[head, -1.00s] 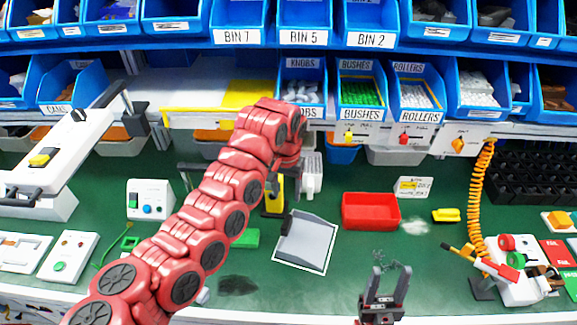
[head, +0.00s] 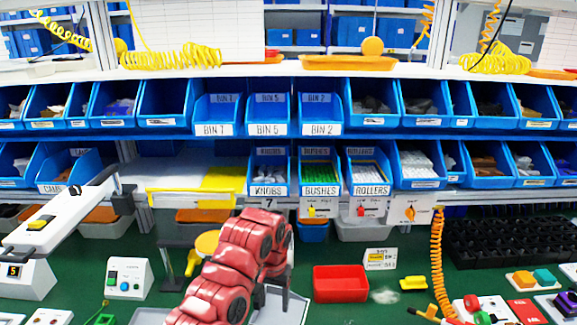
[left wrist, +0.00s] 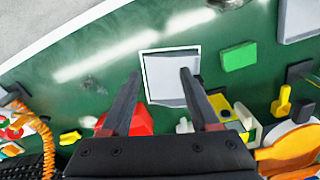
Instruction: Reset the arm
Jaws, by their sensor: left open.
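Three rotary switches sit on white panels under the bin shelf: one yellow (head: 311,211), one red (head: 361,210), one orange (head: 410,211). The thick red arm is my left arm, coming in from below. Its left gripper (head: 274,288) hangs over the bench, left of the red bin and well below the switches. In the left wrist view the left gripper (left wrist: 160,75) has its two dark fingers apart with nothing held. The grey tray (left wrist: 165,85) shows below and between those fingers. My right gripper is out of view.
A red bin (head: 340,283) stands on the green bench. A yellow block (head: 413,283) and a coiled orange cable (head: 437,260) are to its right. A white button box (head: 128,278) and a white lever device (head: 60,215) are at the left. Blue bins (head: 320,182) line the shelf.

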